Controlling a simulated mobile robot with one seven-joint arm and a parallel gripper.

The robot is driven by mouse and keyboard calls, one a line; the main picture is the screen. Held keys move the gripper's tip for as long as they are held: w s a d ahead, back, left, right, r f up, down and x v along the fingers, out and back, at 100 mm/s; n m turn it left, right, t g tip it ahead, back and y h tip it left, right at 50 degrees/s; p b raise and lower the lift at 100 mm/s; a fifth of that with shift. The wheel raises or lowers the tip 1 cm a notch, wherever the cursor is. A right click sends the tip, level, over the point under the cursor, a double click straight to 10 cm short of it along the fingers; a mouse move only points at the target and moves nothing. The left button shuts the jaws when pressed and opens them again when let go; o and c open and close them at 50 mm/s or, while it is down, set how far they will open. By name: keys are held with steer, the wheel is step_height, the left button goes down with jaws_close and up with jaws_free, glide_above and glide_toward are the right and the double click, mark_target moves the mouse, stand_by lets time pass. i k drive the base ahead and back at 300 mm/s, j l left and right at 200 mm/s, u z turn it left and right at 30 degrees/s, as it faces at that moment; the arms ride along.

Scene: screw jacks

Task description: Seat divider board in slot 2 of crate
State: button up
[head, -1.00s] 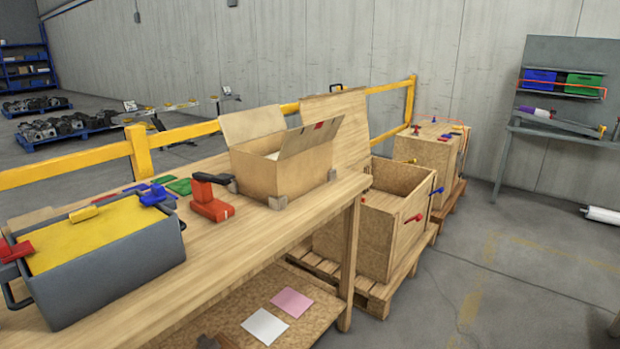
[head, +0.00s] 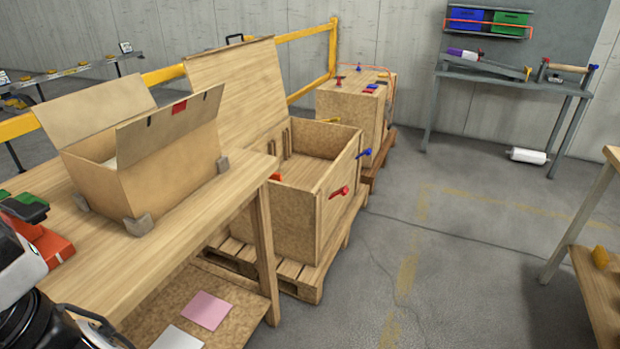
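An open wooden crate (head: 291,219) stands on a pallet in the middle of the head view, its lid (head: 232,85) raised at the back. Upright strips (head: 287,143) show on its inner far wall; I cannot tell which slot is which. Red (head: 339,192) and blue (head: 364,153) clamp handles sit on its right side. I cannot make out a divider board for certain. Part of my arm (head: 22,265) shows at the lower left; the fingers of my gripper are not visible.
A cardboard box (head: 115,185) with open flaps stands on the workbench (head: 185,223) at left. Pink (head: 206,309) and white sheets lie on its lower shelf. A closed wooden crate (head: 347,114) stands behind. Another bench (head: 592,215) edges in at right. The middle-right floor is clear.

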mark_target(316, 159)
steer(key=i+z, duration=0.25)
steer(key=i, duration=0.3)
steer(key=i+z, duration=0.3)
steer(key=i, duration=0.3)
steer(key=i+z, duration=0.25)
steer(key=i, duration=0.4)
steer(key=i+j+z, duration=0.1)
steer(key=i+z, duration=0.15)
steer(key=i, duration=0.35)
steer(key=i+j+z, duration=0.25)
steer(key=i, duration=0.4)
steer(key=u, duration=0.45)
steer(key=i+l+u, duration=0.1)
steer(key=u, duration=0.35)
steer(key=l+u, duration=0.15)
steer(key=u, duration=0.25)
steer(key=i+l+u, duration=0.1)
steer(key=u, duration=0.35)
steer(key=l+u, duration=0.1)
steer(key=u, duration=0.35)
steer(key=l+u, duration=0.1)
steer(key=u, duration=0.35)
steer(key=l+u, duration=0.15)
steer(key=u, duration=0.3)
